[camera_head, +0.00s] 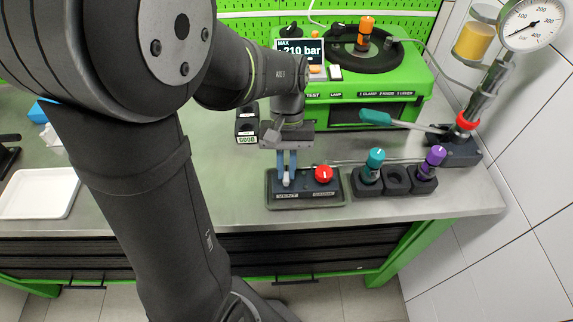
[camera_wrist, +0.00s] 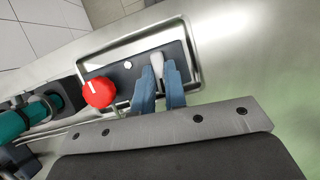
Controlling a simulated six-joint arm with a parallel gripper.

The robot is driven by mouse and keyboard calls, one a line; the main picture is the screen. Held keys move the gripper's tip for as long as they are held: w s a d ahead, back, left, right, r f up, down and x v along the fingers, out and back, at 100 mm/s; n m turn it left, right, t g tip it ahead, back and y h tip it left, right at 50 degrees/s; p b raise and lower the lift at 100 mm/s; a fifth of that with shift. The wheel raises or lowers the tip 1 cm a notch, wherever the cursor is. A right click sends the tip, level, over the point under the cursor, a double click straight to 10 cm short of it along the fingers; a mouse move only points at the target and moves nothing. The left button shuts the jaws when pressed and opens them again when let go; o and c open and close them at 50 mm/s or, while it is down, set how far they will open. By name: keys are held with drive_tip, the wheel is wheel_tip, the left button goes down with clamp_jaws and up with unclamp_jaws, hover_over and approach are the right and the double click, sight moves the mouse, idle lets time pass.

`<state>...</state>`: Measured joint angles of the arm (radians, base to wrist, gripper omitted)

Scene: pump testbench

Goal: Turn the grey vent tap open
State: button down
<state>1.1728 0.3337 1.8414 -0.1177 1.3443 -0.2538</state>
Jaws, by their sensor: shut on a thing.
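The grey vent tap (camera_head: 287,183) is a small light-grey lever on a dark block labelled VENT, set in a metal tray (camera_head: 306,204) near the bench's front edge. In the wrist view the tap (camera_wrist: 156,60) stands between my two blue fingers. My gripper (camera_head: 286,170) comes down from above and is shut on the tap; in the wrist view the gripper (camera_wrist: 159,76) hides part of it. The tap's lower end is partly hidden, so its exact turn is hard to tell.
A red knob (camera_head: 323,174) sits on the same block, just right of the tap. Teal (camera_head: 375,160) and purple (camera_head: 434,158) capped parts stand in black holders further right. A green test machine (camera_head: 420,85) is behind. A white tray (camera_head: 40,193) lies at left.

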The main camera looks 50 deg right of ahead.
drive_tip(key=shift+n+g, duration=0.3)
drive_tip(key=shift+n, duration=0.3)
drive_tip(key=c, duration=1.5)
unclamp_jaws()
drive_tip(key=shift+o, duration=0.2)
drive_tip(key=v, duration=1.7)
drive_tip(key=shift+a+r, duration=0.2)
drive_tip(key=shift+r, duration=0.15)
